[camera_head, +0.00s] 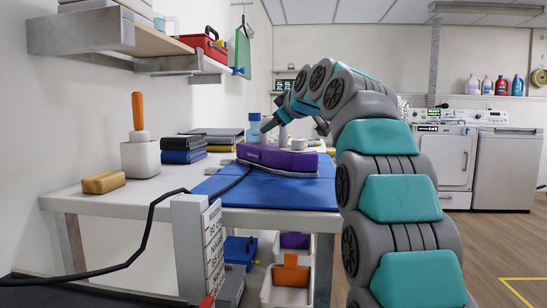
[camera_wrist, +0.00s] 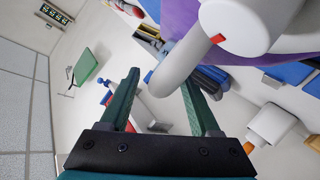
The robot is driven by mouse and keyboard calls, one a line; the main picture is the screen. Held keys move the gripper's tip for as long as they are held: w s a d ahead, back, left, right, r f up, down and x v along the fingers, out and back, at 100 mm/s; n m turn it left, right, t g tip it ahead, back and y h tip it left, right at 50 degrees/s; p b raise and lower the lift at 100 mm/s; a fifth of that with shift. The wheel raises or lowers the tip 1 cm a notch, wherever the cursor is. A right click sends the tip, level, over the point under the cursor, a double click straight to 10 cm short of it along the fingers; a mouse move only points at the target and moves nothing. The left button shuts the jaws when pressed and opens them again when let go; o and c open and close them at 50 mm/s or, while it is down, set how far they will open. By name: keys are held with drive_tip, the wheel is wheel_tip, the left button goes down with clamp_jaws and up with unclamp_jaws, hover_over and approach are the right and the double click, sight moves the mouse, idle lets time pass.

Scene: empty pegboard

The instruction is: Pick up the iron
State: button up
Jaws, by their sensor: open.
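The iron (camera_head: 278,158) has a purple body with pale lettering and sits on the blue mat (camera_head: 290,187) on the worktable. My gripper (camera_head: 272,124) is above it, with the arm reaching over from the right. In the wrist view my gripper (camera_wrist: 160,80) has its two dark green fingers apart. A curved pale grey handle (camera_wrist: 185,65) with red parts reaches down to the space between the fingertips, with the purple body (camera_wrist: 180,15) behind it. I cannot tell whether the fingers touch the handle.
A white holder (camera_head: 141,158) with an orange-handled tool and a tan block (camera_head: 103,183) stand at the table's left. Stacked dark folders (camera_head: 184,150) lie behind. A shelf (camera_head: 130,45) juts above left. A black cable (camera_head: 150,215) crosses the front left. Bins (camera_head: 288,285) sit below.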

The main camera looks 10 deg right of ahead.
drive_tip(key=shift+w+a+f, duration=0.1)
drive_tip(key=shift+w+a, duration=0.05)
drive_tip(key=shift+w, duration=0.3)
clamp_jaws()
idle(1.1)
